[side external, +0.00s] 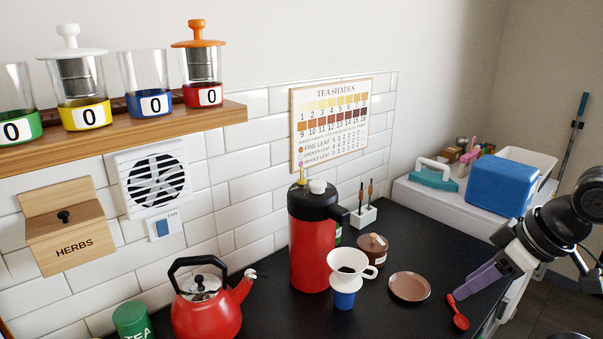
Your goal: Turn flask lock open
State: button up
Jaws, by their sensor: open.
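The flask (312,248) is a tall red cylinder with a black top, standing upright on the dark counter against the tiled wall. On its top are a white knob (318,187) and a small yellow piece (302,177); which of them is the lock, and how it is set, I cannot tell. A black spout or handle sticks out to the right. My gripper (464,290) has purple fingers and is at the right, low over the counter, well apart from the flask. It is open, close to a red spoon (459,314); I cannot tell whether they touch.
A white dripper (350,262) on a blue cup (345,292) stands right of the flask, with a brown pot (372,247) behind. A brown saucer (409,287) lies between them and my gripper. A red kettle (207,307) stands at left. A wooden shelf (130,122) overhangs the upper left.

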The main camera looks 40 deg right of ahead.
jog(key=w+d+r+m+h, duration=0.4)
jog(key=w+d+r+m, duration=0.3)
jog(key=r+m, duration=0.1)
jog(key=w+d+r+m+t+h, duration=0.1)
jog(key=w+r+m+t+h, duration=0.25)
jog(key=w, duration=0.95)
jog(key=w+a+r+h, duration=0.2)
jog(key=w+a, duration=0.2)
jog(key=w, duration=0.5)
jog(key=n+t, duration=0.1)
jog(key=n, duration=0.3)
send_near(302, 171)
jog(key=shift+m+y, duration=0.25)
jog(key=shift+y, duration=0.1)
jog(key=x, duration=1.1)
jog(key=shift+d+r, duration=0.2)
jog(key=shift+d, duration=0.05)
grip_shut()
